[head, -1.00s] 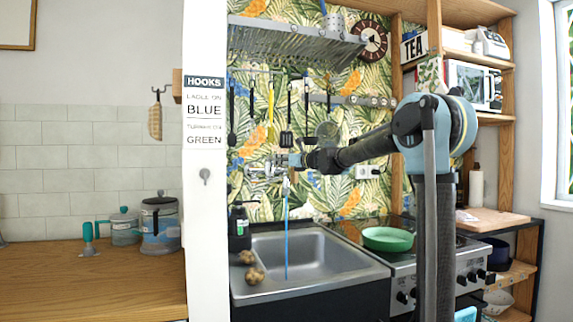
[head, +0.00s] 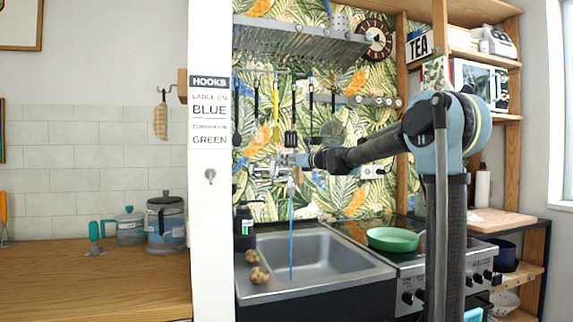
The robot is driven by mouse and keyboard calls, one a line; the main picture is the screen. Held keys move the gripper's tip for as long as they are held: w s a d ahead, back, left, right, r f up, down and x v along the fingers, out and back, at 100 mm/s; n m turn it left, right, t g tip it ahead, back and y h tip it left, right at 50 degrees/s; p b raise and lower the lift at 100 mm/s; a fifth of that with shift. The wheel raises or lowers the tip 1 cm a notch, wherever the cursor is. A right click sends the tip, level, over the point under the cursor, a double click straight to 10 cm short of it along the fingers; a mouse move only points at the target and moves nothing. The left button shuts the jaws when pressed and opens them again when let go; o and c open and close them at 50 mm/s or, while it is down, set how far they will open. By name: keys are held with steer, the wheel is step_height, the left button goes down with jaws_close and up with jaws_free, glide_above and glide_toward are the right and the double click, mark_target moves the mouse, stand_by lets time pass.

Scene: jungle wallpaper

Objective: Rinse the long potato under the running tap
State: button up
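Two small brown potatoes lie on the left rim of the metal sink (head: 350,278): a rear potato (head: 251,257) and a front potato (head: 260,275). They are close together, and I cannot tell from here which one is long. A thin blue stream of water (head: 291,240) falls into the basin from the tap (head: 291,178). My gripper (head: 259,171) reaches left at the tap's height, well above the potatoes and apart from them. It overlaps the tap in the picture; its fingers are too small to read, and I see no potato in it.
A dark soap bottle (head: 243,228) stands at the sink's back left. A green pan (head: 393,239) sits on the stove to the right. A white post (head: 209,250) with a hooks sign separates the sink from the wooden counter (head: 90,280). Utensils hang behind my arm.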

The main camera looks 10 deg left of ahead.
steer(key=v, duration=1)
steer(key=shift+s+d, duration=0.25)
